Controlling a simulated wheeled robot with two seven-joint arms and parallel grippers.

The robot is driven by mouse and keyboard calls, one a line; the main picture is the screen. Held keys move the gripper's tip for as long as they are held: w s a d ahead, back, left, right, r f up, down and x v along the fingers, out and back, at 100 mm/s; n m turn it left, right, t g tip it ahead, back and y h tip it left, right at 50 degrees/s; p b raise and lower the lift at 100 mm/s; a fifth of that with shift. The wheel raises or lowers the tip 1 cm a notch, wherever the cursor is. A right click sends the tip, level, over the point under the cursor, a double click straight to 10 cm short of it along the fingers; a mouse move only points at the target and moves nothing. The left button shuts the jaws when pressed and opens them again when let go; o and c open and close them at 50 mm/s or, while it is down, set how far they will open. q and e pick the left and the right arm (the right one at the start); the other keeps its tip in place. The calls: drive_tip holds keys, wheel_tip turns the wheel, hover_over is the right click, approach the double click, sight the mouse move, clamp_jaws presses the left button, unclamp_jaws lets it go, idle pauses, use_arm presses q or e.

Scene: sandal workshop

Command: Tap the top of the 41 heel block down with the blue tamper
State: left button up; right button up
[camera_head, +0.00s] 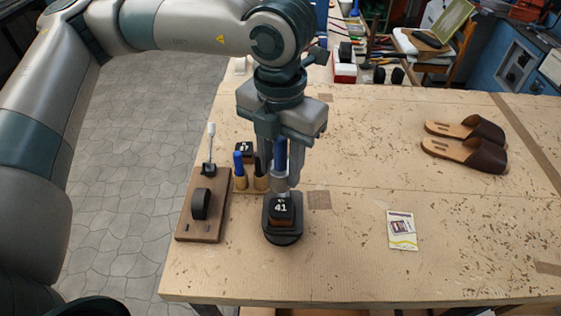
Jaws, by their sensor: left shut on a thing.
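The 41 heel block (282,213) has a black top with a white "41" and a brown side. It sits on a black stand with a rounded base (283,239) near the table's front. My left gripper (285,148) comes down from above and is shut on the blue tamper (280,155), held upright. The tamper's grey lower end is right at the back of the block's top. I cannot tell whether it touches. The gripper hides part of the tamper's handle. My right gripper is not in view.
Left of the block are a wooden board (214,224) with a black wheel-like part (201,204), a blue-handled tool (239,165) and a black-handled tool (258,166). Another dark block (245,148) stands behind. A card (402,230) and brown sandals (470,145) lie right. The table between is clear.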

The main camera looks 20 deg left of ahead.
use_arm(q)
drive_tip(key=shift+f+b, duration=0.7)
drive_tip(key=shift+f, duration=2)
wheel_tip(320, 180, down, 3)
drive_tip(key=b, duration=0.3)
drive_tip(key=shift+r, duration=0.4)
drive_tip(key=shift+r+p, duration=0.3)
drive_tip(key=shift+r, duration=0.85)
